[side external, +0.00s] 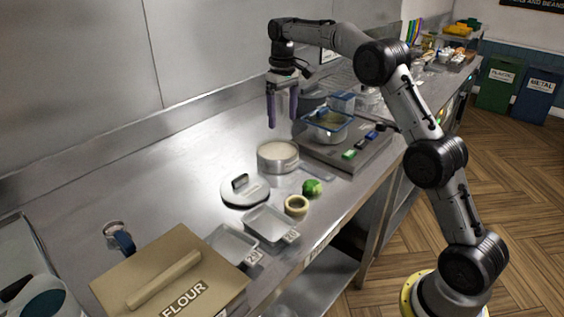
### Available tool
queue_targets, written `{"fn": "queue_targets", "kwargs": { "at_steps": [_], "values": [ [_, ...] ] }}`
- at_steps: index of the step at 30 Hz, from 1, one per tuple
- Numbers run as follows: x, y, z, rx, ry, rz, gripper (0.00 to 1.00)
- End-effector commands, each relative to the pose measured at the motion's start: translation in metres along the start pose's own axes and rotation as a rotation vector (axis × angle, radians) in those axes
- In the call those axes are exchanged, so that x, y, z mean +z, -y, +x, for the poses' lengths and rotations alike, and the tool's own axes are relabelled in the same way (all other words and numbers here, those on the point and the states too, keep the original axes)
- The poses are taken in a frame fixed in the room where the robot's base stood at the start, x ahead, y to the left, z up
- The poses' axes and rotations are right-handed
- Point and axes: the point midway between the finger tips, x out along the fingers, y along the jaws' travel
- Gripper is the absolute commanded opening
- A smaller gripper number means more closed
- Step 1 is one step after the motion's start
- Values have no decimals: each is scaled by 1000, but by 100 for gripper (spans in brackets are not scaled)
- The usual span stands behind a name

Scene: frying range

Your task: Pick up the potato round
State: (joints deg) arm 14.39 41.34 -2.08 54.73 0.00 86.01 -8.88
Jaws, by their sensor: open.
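A small pale yellow round piece (297,205), which looks like the potato round, sits on the steel counter near its front edge. Its middle looks darker than its rim; I cannot tell if it is hollow. My gripper (282,120) points down with its two purple fingers apart. It is open and empty, well above the counter, farther back than the round piece. Nothing is between the fingers.
A green item (312,187) lies just behind the round piece. A metal tray (268,222), a lid (244,190) and a round pan (278,157) stand close by. The counter's left middle is clear.

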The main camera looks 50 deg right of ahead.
Motion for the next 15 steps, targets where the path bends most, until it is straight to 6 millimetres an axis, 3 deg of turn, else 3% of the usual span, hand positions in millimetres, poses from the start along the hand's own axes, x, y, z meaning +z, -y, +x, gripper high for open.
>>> {"fn": "queue_targets", "kwargs": {
  "at_steps": [9, 15],
  "values": [
    [2, -1, 55, -1, 4, 2, 84],
    [1, -1, 78, 0, 1, 2, 84]
  ]
}}
